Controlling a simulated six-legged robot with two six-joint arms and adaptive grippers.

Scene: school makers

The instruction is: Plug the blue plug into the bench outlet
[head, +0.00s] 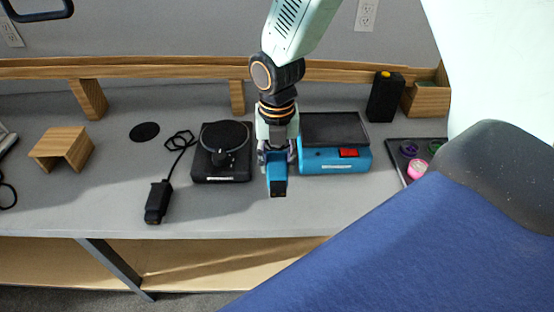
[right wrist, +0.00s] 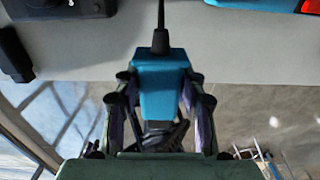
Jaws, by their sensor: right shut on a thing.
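My right gripper (head: 277,155) is shut on the blue plug (head: 277,180), holding it over the front part of the bench. In the right wrist view, the blue plug (right wrist: 160,85) sits between the fingers of my right gripper (right wrist: 160,100), with a black cord leaving its far end. A black block (head: 156,202) with a cord lies near the bench's front edge, left of the plug. I cannot tell whether it is the bench outlet. White wall outlets (head: 366,14) are above the bench. My left gripper is not in view.
A black turntable-like device (head: 222,178) stands left of the plug, and a blue machine with a red switch (head: 335,160) stands right. A wooden stand (head: 62,147) is at left. A dark tray (head: 395,162) with small colored items is at right. The bench front is mostly clear.

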